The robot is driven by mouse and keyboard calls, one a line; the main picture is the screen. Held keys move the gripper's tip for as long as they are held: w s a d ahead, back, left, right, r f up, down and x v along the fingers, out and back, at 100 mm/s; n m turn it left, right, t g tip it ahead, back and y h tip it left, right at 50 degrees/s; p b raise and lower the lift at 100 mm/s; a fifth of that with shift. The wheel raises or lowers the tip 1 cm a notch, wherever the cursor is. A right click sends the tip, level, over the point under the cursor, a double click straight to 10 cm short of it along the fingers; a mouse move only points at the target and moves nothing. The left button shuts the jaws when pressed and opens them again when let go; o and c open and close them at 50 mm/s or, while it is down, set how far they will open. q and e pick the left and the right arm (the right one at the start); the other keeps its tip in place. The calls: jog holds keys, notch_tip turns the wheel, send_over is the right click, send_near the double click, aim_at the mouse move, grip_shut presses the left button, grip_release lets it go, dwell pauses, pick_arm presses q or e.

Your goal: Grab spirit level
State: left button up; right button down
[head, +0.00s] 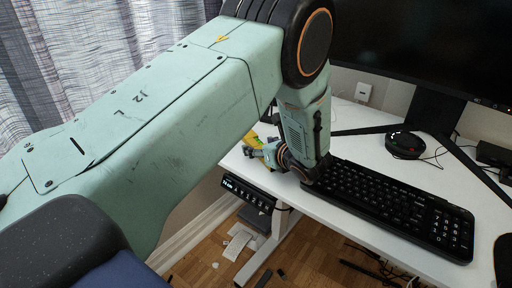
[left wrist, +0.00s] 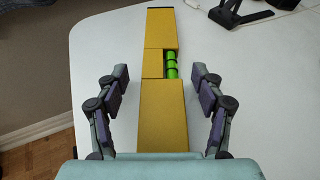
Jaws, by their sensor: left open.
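The spirit level is a long yellow bar with a green vial near its middle. In the left wrist view the spirit level (left wrist: 162,110) lies on the white desk, lengthwise between the two fingers of my left gripper (left wrist: 160,100). The fingers are apart, one on each side, with gaps to the bar. In the head view only a small yellow part of the spirit level (head: 252,139) shows at the desk's left end; my left arm and gripper (head: 270,154) hide the rest. My right gripper is not in view.
A black keyboard (head: 390,203) lies on the white desk (head: 345,118), close to the right of my left wrist. A monitor (head: 430,45) on a black stand and a round black device (head: 405,143) with cables stand behind. A desk control panel (head: 248,193) sits under the front edge.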

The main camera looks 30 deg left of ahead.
pick_arm(q)
jog(key=shift+w+a+f, duration=0.15)
jog(key=shift+w+a, duration=0.05)
jog(key=shift+a, duration=0.15)
jog(key=shift+d, duration=0.1)
jog(key=shift+c, duration=0.2)
